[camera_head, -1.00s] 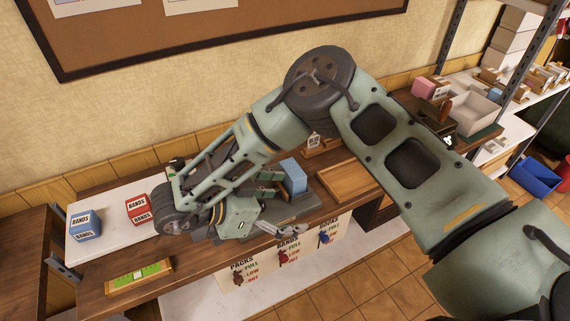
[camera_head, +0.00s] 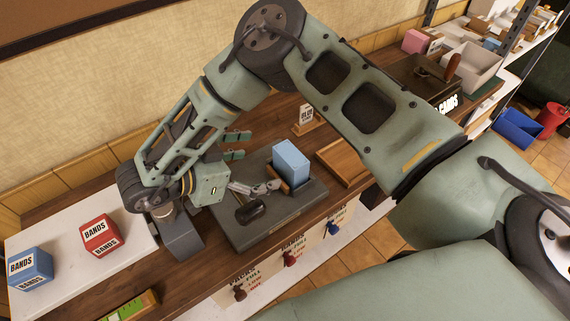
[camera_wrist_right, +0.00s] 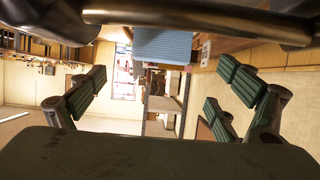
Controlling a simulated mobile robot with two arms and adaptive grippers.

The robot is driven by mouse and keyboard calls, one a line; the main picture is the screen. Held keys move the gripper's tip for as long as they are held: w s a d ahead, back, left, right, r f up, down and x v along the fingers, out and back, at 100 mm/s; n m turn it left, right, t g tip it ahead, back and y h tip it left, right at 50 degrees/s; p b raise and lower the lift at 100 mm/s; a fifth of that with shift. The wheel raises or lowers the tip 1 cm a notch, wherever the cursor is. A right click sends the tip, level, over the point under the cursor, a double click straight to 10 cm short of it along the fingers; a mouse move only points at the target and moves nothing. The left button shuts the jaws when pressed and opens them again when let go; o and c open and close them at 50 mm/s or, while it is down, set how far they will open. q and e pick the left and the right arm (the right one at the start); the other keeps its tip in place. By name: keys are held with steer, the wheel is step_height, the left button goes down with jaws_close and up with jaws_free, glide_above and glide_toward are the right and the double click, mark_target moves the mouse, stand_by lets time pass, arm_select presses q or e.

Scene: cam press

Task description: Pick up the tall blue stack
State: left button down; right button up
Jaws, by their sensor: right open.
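A metal lever with a black knob (camera_head: 250,212) lies beside the stack. My left gripper is not in view.
A wooden tray (camera_head: 342,160) is right of the stack, with a small sign (camera_head: 306,115) behind. Red (camera_head: 100,235) and blue (camera_head: 30,268) BANDS boxes stand on the white surface at left. A card box (camera_head: 425,80) and grey bin (camera_head: 470,70) are at far right.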

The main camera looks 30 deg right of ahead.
mark_target(283, 161)
steer(key=p+x, duration=0.1)
steer(key=x, duration=0.1)
steer(key=p+x, duration=0.1)
steer(key=x, duration=0.2)
steer(key=p+x, duration=0.1)
steer(key=x, duration=0.2)
steer(key=shift+a+f, duration=0.15)
steer(key=shift+f, duration=0.35)
steer(key=shift+r, duration=0.1)
steer(key=c, duration=1.5)
